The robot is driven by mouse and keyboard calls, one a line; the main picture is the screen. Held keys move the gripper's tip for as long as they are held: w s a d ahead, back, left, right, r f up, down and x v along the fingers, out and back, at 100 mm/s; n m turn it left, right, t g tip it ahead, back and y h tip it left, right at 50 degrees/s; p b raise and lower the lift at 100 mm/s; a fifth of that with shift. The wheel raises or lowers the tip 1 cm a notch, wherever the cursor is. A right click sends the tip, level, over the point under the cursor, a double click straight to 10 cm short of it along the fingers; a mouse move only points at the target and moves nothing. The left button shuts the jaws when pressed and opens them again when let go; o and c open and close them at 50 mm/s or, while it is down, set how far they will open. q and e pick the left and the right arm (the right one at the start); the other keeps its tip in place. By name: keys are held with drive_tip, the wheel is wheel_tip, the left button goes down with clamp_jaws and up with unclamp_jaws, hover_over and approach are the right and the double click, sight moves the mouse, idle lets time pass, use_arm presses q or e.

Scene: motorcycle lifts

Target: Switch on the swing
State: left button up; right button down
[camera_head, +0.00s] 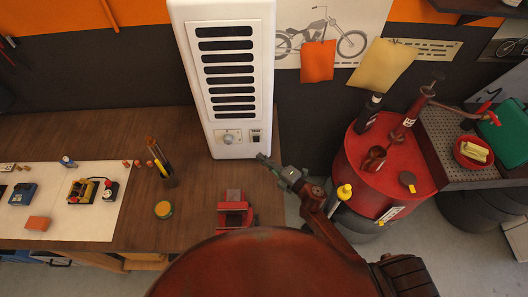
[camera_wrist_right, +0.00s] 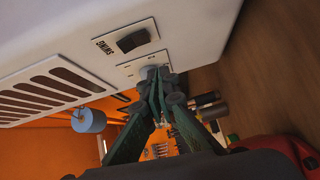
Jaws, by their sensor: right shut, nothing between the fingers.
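The white slatted unit (camera_head: 232,75) stands upright at the back of the workbench. Its small dark rocker switch (camera_head: 255,136) is at the lower right of the front panel, right of a round knob (camera_head: 228,137). In the right wrist view the switch (camera_wrist_right: 133,39) has the label SWING beside it; its on or off position is unclear. My right gripper (camera_head: 264,159) is shut and empty, below and slightly right of the switch in the head view. In the wrist view its fingertips (camera_wrist_right: 157,76) overlap the knob plate; contact cannot be told. My left gripper is not in view.
A red vise (camera_head: 235,215) sits on the wooden bench (camera_head: 120,125) below the unit. A red drum (camera_head: 375,165) with bottles stands right. Bench space just left of the unit is clear.

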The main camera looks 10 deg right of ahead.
use_arm(q)
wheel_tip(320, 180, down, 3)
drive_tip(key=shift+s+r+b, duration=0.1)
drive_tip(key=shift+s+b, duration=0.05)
drive_tip(key=shift+b, duration=0.95)
use_arm(e)
drive_tip(key=v, duration=0.8)
drive_tip(key=shift+d+f, duration=0.4)
drive_tip(key=shift+f, duration=0.25)
drive_tip(key=shift+s, duration=0.1)
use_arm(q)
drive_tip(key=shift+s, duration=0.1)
